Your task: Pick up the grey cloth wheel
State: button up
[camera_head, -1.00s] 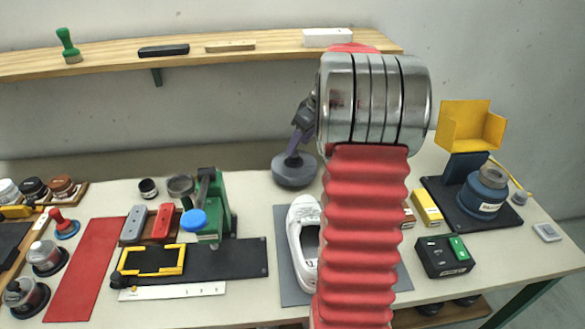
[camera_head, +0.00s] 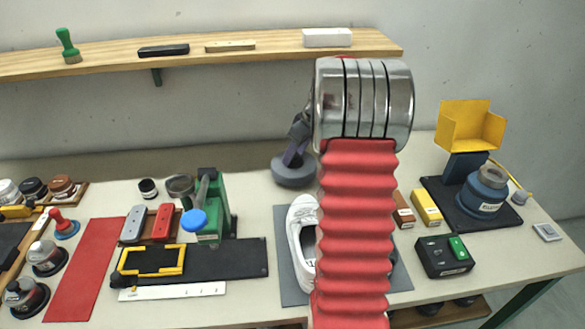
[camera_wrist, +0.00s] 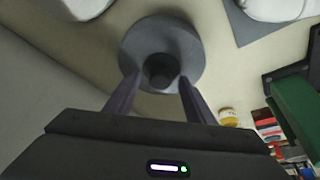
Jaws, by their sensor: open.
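The grey cloth wheel (camera_head: 292,172) lies flat on the table behind the white shoe, partly covered by my gripper in the head view. In the wrist view the wheel (camera_wrist: 150,35) is a round grey disc with a dark raised hub (camera_wrist: 160,70) at its centre. My gripper (camera_wrist: 157,80) is open, with one finger on each side of the hub. The fingertips overlap the wheel's near part in the picture; I cannot tell whether they touch it. In the head view my gripper (camera_head: 294,157) points down over the wheel.
A white shoe (camera_head: 301,245) on a grey mat (camera_head: 290,292) stands in front, partly hidden by my arm. A green press (camera_head: 214,205) is to the left. A blue pot (camera_head: 484,195) and yellow holder (camera_head: 470,127) stand right. The shelf (camera_head: 230,57) runs above.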

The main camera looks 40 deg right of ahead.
jog(key=shift+c, duration=0.5)
grip_shut()
